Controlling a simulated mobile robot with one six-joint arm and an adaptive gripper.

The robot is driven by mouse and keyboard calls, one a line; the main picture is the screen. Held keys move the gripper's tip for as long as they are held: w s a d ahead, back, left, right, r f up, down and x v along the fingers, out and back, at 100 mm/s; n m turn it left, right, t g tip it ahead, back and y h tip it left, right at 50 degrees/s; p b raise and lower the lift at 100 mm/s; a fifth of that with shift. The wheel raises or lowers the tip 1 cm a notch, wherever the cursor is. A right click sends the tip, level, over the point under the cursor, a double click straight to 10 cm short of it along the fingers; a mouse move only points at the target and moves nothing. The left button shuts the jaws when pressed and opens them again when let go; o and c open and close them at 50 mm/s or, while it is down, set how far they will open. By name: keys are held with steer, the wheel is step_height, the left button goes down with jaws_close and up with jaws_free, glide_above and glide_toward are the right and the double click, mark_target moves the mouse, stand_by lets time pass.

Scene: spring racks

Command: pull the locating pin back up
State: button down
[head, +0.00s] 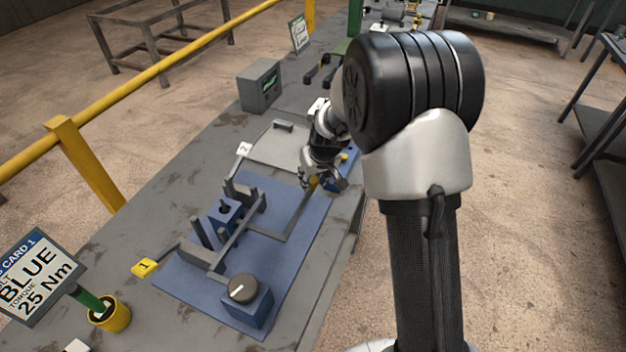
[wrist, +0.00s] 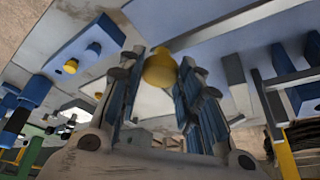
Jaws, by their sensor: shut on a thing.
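The locating pin shows only as a round yellow knob (wrist: 160,68) in the wrist view. The knob sits between the tips of my gripper (wrist: 158,85), whose two fingers are shut on it. In the head view my gripper (head: 322,182) is low over the far right part of the blue fixture plate (head: 285,285). A bit of the yellow knob (head: 313,181) shows beside the fingers there. The pin's shaft and its hole are hidden, so I cannot tell how far in or out the pin is.
On the plate stand a blue block (head: 222,216) among grey bars and a dark round knob on a blue base (head: 259,314). A blue box with a yellow button (wrist: 70,66) is near my gripper. A grey box (head: 259,86) and a card stand (head: 40,275) are also on the bench.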

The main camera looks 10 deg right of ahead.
steer(key=c, duration=1.5)
jaws_free()
steer(key=shift+w+r, duration=0.2)
steer(key=shift+r, duration=0.1)
steer(key=shift+c, duration=0.2)
steer(key=o, duration=0.4)
steer(key=shift+s+f, duration=0.15)
steer(key=v, duration=1.2)
steer(key=s+a+r, duration=0.1)
steer(key=s+r, duration=0.4)
steer(key=s, duration=0.3)
steer(key=s+r, duration=0.4)
steer(key=s, duration=0.4)
steer(key=shift+m+h, duration=0.3)
steer(key=shift+m, duration=0.6)
steer(key=s, duration=1.5)
steer(key=shift+s+d, duration=0.2)
steer(key=shift+s, duration=0.1)
